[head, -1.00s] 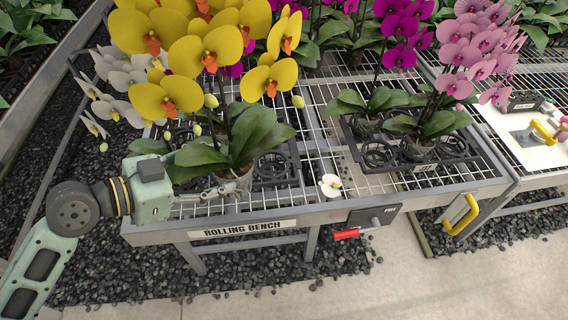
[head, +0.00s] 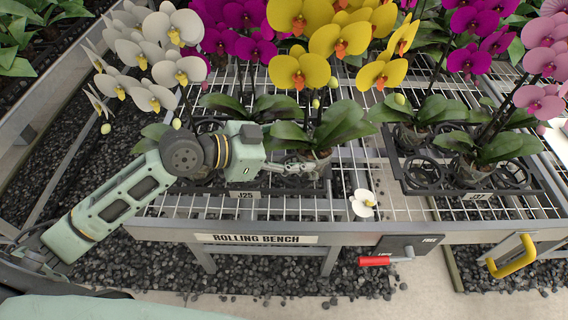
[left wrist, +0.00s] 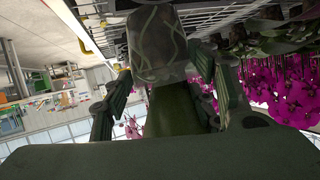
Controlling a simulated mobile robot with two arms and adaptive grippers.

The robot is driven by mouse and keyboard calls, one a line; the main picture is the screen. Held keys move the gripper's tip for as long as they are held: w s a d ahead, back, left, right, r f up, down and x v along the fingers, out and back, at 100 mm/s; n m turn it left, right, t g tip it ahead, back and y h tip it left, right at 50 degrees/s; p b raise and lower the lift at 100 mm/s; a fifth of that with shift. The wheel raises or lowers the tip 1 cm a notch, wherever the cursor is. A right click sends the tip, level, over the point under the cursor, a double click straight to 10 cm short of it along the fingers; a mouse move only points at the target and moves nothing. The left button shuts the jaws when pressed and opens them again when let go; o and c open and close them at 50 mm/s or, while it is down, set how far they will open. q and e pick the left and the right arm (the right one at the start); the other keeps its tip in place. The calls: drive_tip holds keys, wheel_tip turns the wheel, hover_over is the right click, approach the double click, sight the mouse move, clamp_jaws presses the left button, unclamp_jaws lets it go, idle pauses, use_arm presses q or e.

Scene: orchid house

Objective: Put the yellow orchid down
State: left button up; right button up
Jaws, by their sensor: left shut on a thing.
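The yellow orchid (head: 334,121) has large yellow blooms with orange centres and broad green leaves, and it looks about upright. Its clear pot is partly hidden by my left gripper (head: 312,170), which is shut on it. In the left wrist view the pot (left wrist: 157,45) sits between the two fingers. The pot is over the right part of the black tray labelled J25 (head: 246,194); I cannot tell whether it touches the tray or hangs above it. My right gripper is not in view.
The rolling bench (head: 345,232) has a wire top. A white orchid (head: 180,70) stands to the left. The J37 tray (head: 480,194) at right holds magenta and pink orchids.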

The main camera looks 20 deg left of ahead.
use_arm(q)
drive_tip(key=shift+w+a+f, duration=0.2)
drive_tip(key=shift+a+f, duration=0.4)
drive_tip(key=shift+f, duration=0.4)
drive_tip(key=shift+w+a+f, duration=0.25)
drive_tip(key=shift+a+f, duration=0.35)
drive_tip(key=shift+f, duration=0.45)
drive_tip(key=shift+w+a+f, duration=0.2)
drive_tip(key=shift+a+f, duration=0.4)
drive_tip(key=shift+f, duration=0.4)
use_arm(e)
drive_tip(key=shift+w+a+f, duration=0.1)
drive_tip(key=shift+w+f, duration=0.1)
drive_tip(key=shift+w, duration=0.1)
use_arm(q)
drive_tip(key=shift+f+b, duration=0.15)
drive_tip(key=shift+b, duration=0.15)
drive_tip(key=o, duration=1.6)
drive_tip(key=shift+s, duration=0.1)
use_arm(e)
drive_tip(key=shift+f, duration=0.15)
